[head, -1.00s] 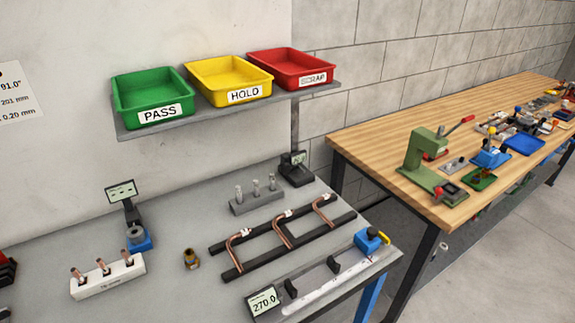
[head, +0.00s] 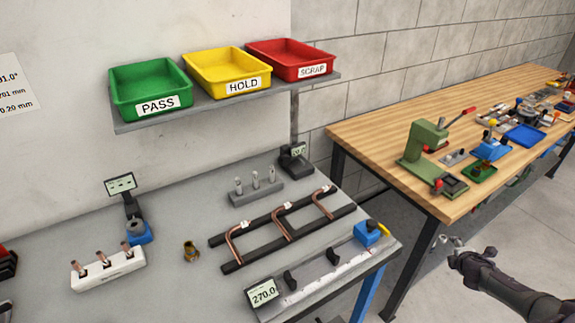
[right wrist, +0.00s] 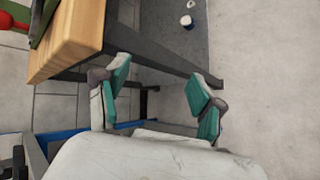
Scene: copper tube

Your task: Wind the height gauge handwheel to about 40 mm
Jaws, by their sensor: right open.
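I cannot make out for certain which device is the height gauge, and no handwheel shows clearly. One candidate is a small dark device with a display (head: 295,158) at the back right corner of the grey bench. Another is a display on a stand (head: 121,185) with a blue base, at the left of the bench. My right gripper (head: 468,258) is at the right of the head view, beyond the grey bench's right edge and away from both devices. In the right wrist view it is open and empty (right wrist: 158,88), with floor behind it. My left gripper is not in view.
A slide gauge reading 270.0 (head: 263,294) lies along the front edge. Bent copper tubes lie on a black rack (head: 228,267). Green (head: 150,88), yellow and red trays stand on a shelf. A wooden bench (head: 385,135) with tools stands right; floor is clear before it.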

